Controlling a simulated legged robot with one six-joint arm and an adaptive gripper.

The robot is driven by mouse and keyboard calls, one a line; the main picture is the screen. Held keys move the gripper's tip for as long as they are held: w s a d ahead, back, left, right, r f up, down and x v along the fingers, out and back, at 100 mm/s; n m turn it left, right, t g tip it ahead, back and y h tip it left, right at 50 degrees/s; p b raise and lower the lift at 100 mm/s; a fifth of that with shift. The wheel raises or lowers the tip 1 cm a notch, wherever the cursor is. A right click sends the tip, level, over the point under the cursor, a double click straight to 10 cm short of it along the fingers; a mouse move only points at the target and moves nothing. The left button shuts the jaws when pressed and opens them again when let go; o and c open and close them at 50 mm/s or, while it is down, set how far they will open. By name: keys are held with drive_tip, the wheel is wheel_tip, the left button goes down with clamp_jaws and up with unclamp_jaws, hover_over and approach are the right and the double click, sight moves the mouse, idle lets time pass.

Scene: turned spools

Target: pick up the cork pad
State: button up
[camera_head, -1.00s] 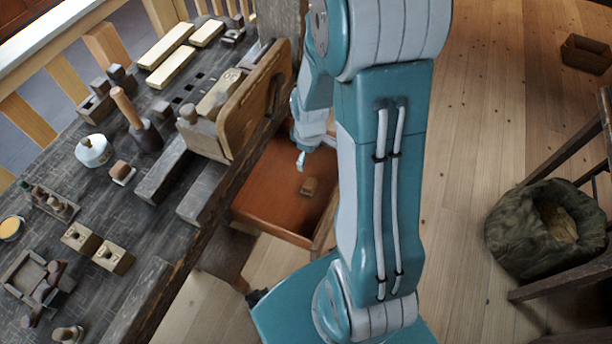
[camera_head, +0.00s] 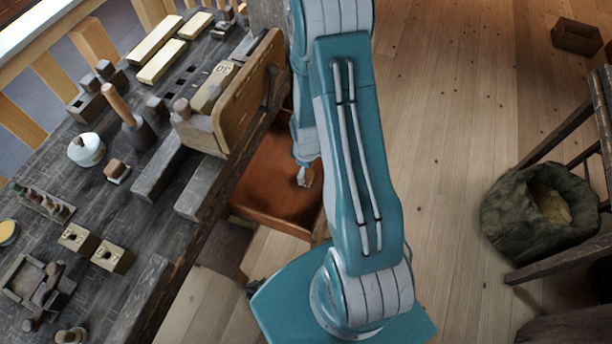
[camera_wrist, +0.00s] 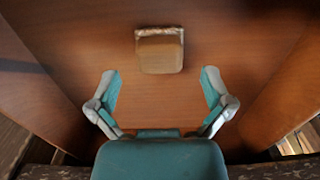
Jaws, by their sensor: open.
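A small tan-brown block with a pale, ragged far edge, which looks like the cork pad (camera_wrist: 160,52), lies on the drawer floor in the wrist view. My gripper (camera_wrist: 160,82) is open and empty, with its two teal-and-grey fingers spread wide. The pad is ahead of the fingertips, roughly centred between them, and not between the fingers. In the head view my gripper (camera_head: 303,180) is low over the open reddish-brown drawer (camera_head: 265,190). There the pad is hidden or cannot be told apart from the gripper.
The drawer walls (camera_wrist: 35,65) rise on both sides of my gripper. The dark workbench (camera_head: 130,215) carries a wooden mallet (camera_head: 123,108), a white pot (camera_head: 86,150), a similar small brown block (camera_head: 117,170) and several pale blocks. A cloth sack (camera_head: 540,215) stands at the right.

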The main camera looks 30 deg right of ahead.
sight(306, 173)
drive_tip(key=shift+w+f, duration=0.1)
drive_tip(key=shift+f, duration=1.45)
drive_tip(key=shift+c, duration=0.3)
drive_tip(key=c, duration=1)
drive_tip(key=shift+r, duration=0.2)
